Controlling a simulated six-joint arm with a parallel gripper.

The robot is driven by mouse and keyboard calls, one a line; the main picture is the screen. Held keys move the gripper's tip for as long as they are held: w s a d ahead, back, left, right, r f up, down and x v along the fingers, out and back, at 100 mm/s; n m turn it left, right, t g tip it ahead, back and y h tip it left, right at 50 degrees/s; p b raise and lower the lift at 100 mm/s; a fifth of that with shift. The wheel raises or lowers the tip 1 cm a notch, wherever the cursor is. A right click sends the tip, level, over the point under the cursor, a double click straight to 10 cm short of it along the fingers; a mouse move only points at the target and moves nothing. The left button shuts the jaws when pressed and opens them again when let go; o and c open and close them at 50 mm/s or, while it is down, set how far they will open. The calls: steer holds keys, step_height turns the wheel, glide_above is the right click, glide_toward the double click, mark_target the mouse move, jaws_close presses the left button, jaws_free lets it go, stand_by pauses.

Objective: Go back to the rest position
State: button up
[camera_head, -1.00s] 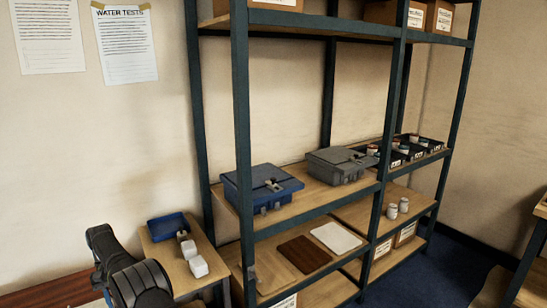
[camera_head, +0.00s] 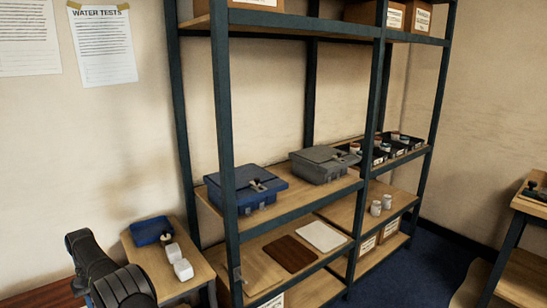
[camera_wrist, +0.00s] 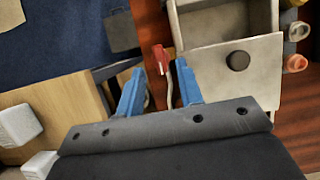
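My gripper (camera_wrist: 159,66) shows in the wrist view with two blue fingers apart. A small red piece with a thin pale stem (camera_wrist: 161,60) shows in the gap between the fingers. It seems to lie beyond them on a red-brown surface (camera_wrist: 153,25), and I cannot tell if they touch it. In the head view, my dark arm is at the lower left and the gripper is not visible.
A pale box with a dark knob (camera_wrist: 238,60) is right of the fingers. A small side table (camera_head: 190,290) holds a blue tray (camera_head: 151,230) and white blocks (camera_head: 183,269). A shelf rack (camera_head: 225,130) with a blue case (camera_head: 245,188) stands beyond.

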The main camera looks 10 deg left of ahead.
steer(key=shift+v, duration=2.35)
steer(key=shift+x, duration=3.55)
steer(key=m+g+y, duration=0.1)
steer(key=m, duration=0.3)
steer(key=shift+d, duration=0.2)
steer(key=m+y, duration=0.1)
steer(key=m, duration=0.1)
steer(key=m+y, duration=0.1)
steer(key=m, duration=0.2)
steer(key=shift+w+d+g, duration=0.1)
steer(key=shift+d+g, duration=0.05)
steer(key=shift+g, duration=0.15)
steer(key=m+y, duration=0.1)
steer(key=m, duration=0.3)
steer(key=shift+d+y, duration=0.15)
steer(key=shift+y, duration=0.25)
steer(key=m, duration=0.2)
steer(key=m+t+y, duration=0.1)
steer(key=m, duration=0.2)
steer(key=shift+d+f, duration=0.1)
steer(key=shift+d, duration=0.05)
steer(key=shift+y, duration=0.3)
